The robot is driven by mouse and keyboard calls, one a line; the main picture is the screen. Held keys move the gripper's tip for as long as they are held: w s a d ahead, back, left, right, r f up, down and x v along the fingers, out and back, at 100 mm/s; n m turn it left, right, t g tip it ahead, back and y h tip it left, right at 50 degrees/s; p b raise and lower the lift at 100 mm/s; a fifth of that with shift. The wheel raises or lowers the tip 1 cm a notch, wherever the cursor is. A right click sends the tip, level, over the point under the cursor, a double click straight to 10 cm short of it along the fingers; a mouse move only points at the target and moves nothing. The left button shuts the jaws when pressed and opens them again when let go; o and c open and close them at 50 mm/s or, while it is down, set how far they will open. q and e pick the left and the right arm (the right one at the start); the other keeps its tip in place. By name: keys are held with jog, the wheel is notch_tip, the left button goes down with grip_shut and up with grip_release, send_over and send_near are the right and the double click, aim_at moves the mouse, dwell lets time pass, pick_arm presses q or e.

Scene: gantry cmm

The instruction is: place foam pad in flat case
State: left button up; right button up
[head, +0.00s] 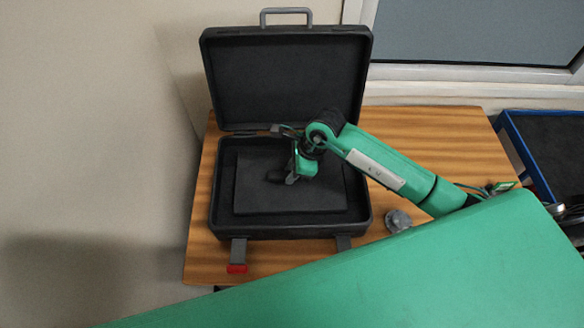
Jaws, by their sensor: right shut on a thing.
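The flat case (215,215) is black and stands open on the wooden table, its lid raised at the back. The foam pad (320,197) is a dark grey flat square inside the lower half of the case, within its walls. Whether it rests fully on the floor of the case is hard to tell. My right gripper (282,178) comes in from the right, over the case, and is shut on the foam pad near its middle. The wrist hides part of the pad's far side. My left gripper is not in view.
A small grey metal knob-like object (398,221) stands on the table (440,150) just right of the case. A blue-edged tray (520,150) is at the far right. Two latches hang at the case's front, one with a red tip (237,268). A wall is at left.

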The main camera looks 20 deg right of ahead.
jog(key=o, duration=1)
jog(key=shift+f, duration=0.1)
jog(key=b+v, duration=0.3)
jog(key=v, duration=0.9)
jog(key=shift+b, duration=0.3)
